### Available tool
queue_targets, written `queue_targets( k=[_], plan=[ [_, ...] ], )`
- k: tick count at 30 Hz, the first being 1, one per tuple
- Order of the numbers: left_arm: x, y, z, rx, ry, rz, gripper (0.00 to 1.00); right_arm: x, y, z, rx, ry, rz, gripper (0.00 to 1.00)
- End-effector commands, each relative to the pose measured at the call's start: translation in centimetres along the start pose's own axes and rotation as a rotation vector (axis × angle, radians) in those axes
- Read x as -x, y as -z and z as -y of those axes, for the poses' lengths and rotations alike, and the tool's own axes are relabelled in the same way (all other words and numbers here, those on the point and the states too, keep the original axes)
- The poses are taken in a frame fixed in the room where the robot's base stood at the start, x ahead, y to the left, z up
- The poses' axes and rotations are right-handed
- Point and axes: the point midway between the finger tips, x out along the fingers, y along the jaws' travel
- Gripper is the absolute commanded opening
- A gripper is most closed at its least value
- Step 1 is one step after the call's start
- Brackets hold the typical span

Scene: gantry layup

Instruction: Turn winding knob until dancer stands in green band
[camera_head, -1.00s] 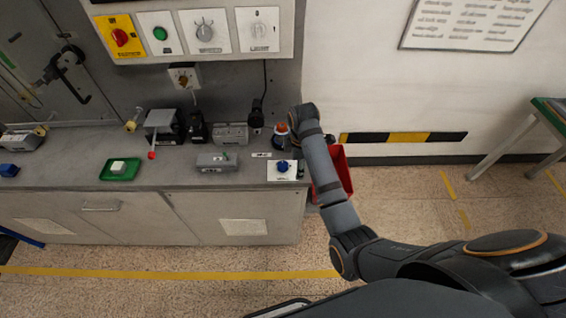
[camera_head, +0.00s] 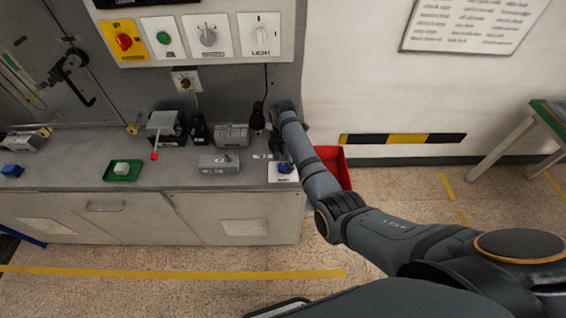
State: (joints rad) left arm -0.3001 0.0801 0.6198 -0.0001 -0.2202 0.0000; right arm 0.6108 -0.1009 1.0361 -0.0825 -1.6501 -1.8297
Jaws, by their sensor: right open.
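A blue knob (camera_head: 284,168) sits on a white plate (camera_head: 283,181) at the right end of the grey bench; it may be the winding knob. My right gripper (camera_head: 277,152) is open, pointing down just behind and above this knob, small and partly covered by my wrist. I cannot tell if it touches the knob. A grey box (camera_head: 218,167) with a small green mark on top lies left of the plate. I cannot make out the dancer or its green band. My left gripper is not in view.
A control panel above the bench holds a red switch (camera_head: 124,42), a green button (camera_head: 163,38) and a grey dial (camera_head: 208,36). A green tray (camera_head: 122,174) and a lever with a red ball (camera_head: 155,156) stand left. A red bin (camera_head: 334,160) is beyond the bench's right end.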

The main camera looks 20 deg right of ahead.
Motion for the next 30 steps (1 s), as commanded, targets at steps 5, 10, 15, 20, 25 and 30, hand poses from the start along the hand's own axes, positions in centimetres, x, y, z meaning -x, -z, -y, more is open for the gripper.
queue_targets(
  k=[5, 10, 15, 20, 25, 30],
  plan=[
    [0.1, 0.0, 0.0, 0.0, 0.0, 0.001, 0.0, -1.5, 0.0, 0.0, -0.001, 0.0, 0.0, 0.6],
    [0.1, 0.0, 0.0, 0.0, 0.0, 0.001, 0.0, -1.6, 0.0, 0.0, -0.001, -0.001, 0.001, 0.6],
    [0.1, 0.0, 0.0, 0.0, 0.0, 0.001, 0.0, -1.6, 0.0, 0.0, -0.001, -0.001, 0.001, 0.49],
    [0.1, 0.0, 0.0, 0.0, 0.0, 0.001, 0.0, -1.6, 0.0, 0.0, -0.001, -0.001, 0.001, 0.27],
    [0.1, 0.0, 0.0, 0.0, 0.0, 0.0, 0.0, -1.6, 0.0, 0.0, -0.001, -0.001, 0.001, 0.05],
    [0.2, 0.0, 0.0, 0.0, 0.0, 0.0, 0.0, -1.6, 0.0, 0.0, -0.011, 0.0, 0.001, 0.05]
  ],
)
